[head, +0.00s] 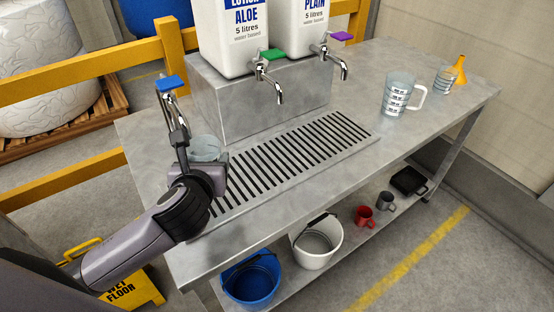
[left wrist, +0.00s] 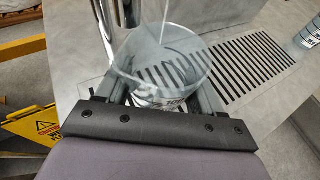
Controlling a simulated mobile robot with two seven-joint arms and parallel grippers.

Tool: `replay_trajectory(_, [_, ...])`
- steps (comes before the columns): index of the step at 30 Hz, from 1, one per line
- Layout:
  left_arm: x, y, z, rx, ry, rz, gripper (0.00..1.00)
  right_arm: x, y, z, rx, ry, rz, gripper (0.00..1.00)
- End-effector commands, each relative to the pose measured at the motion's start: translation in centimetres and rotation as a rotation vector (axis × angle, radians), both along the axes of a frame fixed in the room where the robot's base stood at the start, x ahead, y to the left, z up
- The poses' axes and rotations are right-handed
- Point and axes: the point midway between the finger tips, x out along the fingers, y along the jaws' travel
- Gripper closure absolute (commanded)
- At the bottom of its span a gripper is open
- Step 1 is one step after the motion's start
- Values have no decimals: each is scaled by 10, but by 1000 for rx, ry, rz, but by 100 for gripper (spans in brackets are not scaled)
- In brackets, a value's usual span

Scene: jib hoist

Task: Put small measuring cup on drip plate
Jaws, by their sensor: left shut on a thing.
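A clear measuring cup (head: 206,147) with dark markings is held upright by my left gripper (head: 201,162), which is shut on it. In the left wrist view the cup (left wrist: 160,62) sits between the two fingers, its open rim facing up. It is close to the blue-handled tap (head: 177,122), over or beside the left end of the slotted drip plate (head: 290,160). I cannot tell whether it touches the plate. A second small marked cup (head: 444,80) stands at the far right of the table. My right gripper is out of view.
Buckets and mugs sit on the lower shelf. Most of the drip plate is clear.

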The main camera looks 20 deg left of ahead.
Motion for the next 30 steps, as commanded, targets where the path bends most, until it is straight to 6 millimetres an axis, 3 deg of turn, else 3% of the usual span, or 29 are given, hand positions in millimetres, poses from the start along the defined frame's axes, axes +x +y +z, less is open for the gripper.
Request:
replay_trajectory(1, [1, 14, -1, 4, -4, 20, 65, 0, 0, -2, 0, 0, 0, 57])
replay_trajectory(6, [7, 32, 9, -2, -8, 25, 65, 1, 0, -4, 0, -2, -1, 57])
replay_trajectory(13, [9, 40, 12, -2, -9, 27, 65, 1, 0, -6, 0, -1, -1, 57])
replay_trajectory(21, [8, 39, -34, -3, -4, 28, 65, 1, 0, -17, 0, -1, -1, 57])
replay_trajectory(30, [8, 39, -61, -4, -8, 27, 65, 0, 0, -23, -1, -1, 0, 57])
